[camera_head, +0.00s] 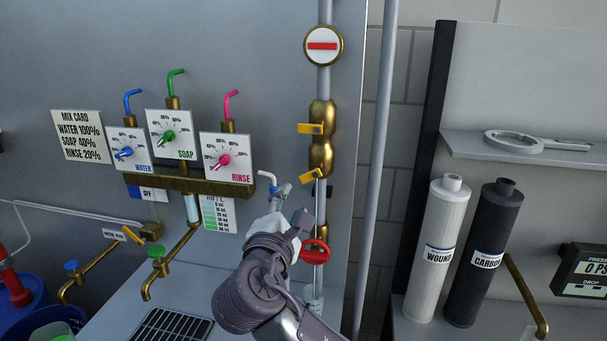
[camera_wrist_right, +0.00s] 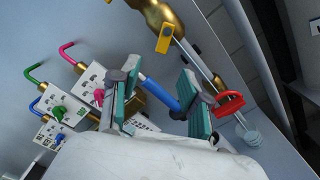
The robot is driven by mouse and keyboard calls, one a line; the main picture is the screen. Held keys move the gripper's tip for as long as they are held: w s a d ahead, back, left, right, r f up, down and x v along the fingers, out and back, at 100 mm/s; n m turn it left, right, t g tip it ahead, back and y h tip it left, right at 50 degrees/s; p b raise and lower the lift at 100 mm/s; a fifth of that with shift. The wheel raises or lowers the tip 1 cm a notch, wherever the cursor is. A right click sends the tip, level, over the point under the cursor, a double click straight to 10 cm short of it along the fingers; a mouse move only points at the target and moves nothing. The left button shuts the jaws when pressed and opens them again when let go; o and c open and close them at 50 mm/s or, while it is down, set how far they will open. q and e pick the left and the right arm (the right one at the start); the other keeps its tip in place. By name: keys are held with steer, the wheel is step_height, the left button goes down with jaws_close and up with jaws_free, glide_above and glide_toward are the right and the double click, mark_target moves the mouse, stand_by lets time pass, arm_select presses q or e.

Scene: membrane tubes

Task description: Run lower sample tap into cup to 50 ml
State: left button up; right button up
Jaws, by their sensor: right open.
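My right gripper (camera_head: 283,203) is open in front of the brass and steel pipe (camera_head: 323,70). In the right wrist view its two teal-padded fingers (camera_wrist_right: 160,105) are apart, and a blue tube or bar (camera_wrist_right: 155,92) shows between or behind them; I cannot tell whether they touch it. A red handle (camera_head: 313,251) sits low on the pipe just right of the gripper; it also shows in the right wrist view (camera_wrist_right: 230,103). Yellow levers (camera_head: 310,128) sit higher up. A small pale cup-like thing (camera_head: 314,304) is under the red handle, partly hidden by my arm. My left gripper is not seen.
Blue, green and pink dials (camera_head: 167,138) are on the wall panel at left. White and black filter cartridges (camera_head: 437,250) stand at right. A wrench (camera_head: 515,142) lies on the shelf.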

mark_target(303, 180)
steer(key=w, duration=0.2)
steer(key=w+d+p, duration=0.1)
steer(key=w, duration=0.1)
steer(key=w+p, duration=0.1)
steer(key=w, duration=0.1)
steer(key=shift+w+d+r, duration=0.1)
steer(key=shift+w+d, duration=0.1)
steer(key=shift+d, duration=0.1)
steer(key=w, duration=0.2)
steer(key=w+p, duration=0.1)
steer(key=shift+w+d, duration=0.25)
steer(key=shift+w, duration=0.05)
steer(key=shift+w+d, duration=0.1)
steer(key=shift+w, duration=0.4)
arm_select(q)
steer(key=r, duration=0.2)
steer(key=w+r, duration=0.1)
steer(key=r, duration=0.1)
arm_select(e)
steer(key=shift+w+f, duration=0.1)
steer(key=shift+f, duration=0.15)
steer(key=shift+c, duration=0.8)
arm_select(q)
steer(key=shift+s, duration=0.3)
arm_select(e)
jaws_close()
